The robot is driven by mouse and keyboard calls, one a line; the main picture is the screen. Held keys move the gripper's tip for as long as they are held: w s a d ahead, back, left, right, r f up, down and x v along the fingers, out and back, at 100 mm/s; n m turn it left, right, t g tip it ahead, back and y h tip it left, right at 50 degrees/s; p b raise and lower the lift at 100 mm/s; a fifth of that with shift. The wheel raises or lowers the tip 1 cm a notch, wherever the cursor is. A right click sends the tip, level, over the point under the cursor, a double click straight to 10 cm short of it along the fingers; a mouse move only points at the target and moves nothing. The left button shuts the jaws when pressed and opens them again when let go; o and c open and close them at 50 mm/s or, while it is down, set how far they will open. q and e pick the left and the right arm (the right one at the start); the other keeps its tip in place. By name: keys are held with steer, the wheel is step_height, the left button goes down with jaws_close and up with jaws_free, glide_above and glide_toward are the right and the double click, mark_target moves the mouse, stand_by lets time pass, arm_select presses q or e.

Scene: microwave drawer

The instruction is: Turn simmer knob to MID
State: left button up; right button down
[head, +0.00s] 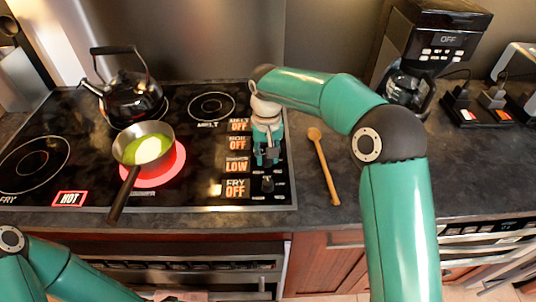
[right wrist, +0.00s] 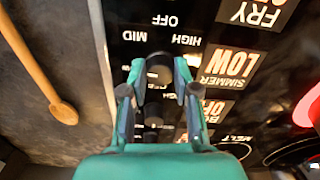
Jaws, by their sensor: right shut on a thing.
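The simmer knob (right wrist: 158,70) is a dark round knob on the black cooktop (head: 195,190). In the right wrist view it sits between the fingers of my right gripper (right wrist: 157,88), which is shut on it. In the head view my right gripper (head: 267,158) points down at the knob column and hides the knob. The simmer display (head: 236,164) reads LOW, and it also shows in the right wrist view (right wrist: 228,66). The printed MID label (right wrist: 134,37) is upside down beside the knob. My left arm shows at lower left, but its gripper is out of view.
A pan (head: 143,146) with green contents stands on a red glowing burner, its handle over the front edge. A kettle (head: 130,98) stands behind it. A wooden spoon (head: 324,165) lies right of the cooktop. The fry knob (head: 268,184) is close in front of my right gripper.

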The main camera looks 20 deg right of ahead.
steer(key=m, duration=0.4)
steer(key=shift+m, duration=0.3)
steer(key=shift+m+b, duration=0.3)
steer(key=shift+m, duration=1.6)
steer(key=c, duration=0.9)
jaws_free()
steer(key=shift+o, duration=0.2)
step_height(320, 180, up, 12)
steer(key=shift+f, duration=0.1)
